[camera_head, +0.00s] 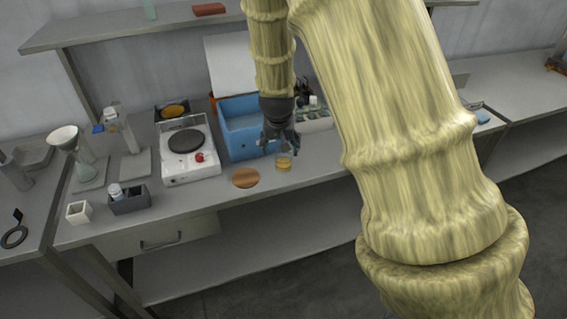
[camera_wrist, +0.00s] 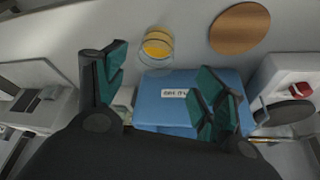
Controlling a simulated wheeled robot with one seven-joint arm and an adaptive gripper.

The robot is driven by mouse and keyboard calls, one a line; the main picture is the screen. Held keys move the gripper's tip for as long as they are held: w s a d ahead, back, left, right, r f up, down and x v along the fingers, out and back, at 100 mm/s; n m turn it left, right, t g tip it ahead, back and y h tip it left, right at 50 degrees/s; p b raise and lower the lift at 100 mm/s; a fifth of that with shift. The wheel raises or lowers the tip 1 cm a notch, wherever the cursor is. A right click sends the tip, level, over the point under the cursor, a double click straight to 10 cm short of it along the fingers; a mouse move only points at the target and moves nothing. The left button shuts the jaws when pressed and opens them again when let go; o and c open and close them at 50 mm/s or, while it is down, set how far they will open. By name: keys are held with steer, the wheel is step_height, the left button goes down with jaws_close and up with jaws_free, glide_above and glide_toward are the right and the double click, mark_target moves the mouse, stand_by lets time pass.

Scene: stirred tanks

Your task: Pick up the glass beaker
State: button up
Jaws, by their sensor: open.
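The glass beaker (camera_head: 284,163) is small and clear with yellow-orange contents. It stands on the bench near its front edge, just right of a round wooden disc (camera_head: 245,178). My gripper (camera_head: 280,142) points down above and slightly behind the beaker in the head view, apart from it. In the wrist view the beaker (camera_wrist: 156,46) shows beyond the fingers, toward the top of the picture. My gripper (camera_wrist: 168,78) has its two green-padded fingers spread wide with nothing between them.
A blue bin (camera_head: 243,140) stands behind the gripper, and it fills the middle of the wrist view (camera_wrist: 165,100). A hot plate (camera_head: 188,165) stands left of it. A rack (camera_head: 315,120) is behind right. The bench right of the beaker is clear.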

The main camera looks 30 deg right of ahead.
mark_target(283, 156)
steer(key=shift+p+x, duration=0.4)
steer(key=shift+x, duration=1.95)
steer(key=shift+d+p+x, duration=0.15)
steer(key=shift+p+x, duration=0.35)
steer(key=shift+x, duration=0.5)
steer(key=shift+d+p+x, duration=0.15)
steer(key=shift+p+x, duration=0.35)
steer(key=shift+x, duration=0.5)
steer(key=shift+w+d+f, duration=0.1)
steer(key=shift+d+f, duration=0.05)
steer(key=shift+f, duration=0.35)
steer(key=c, duration=1.1)
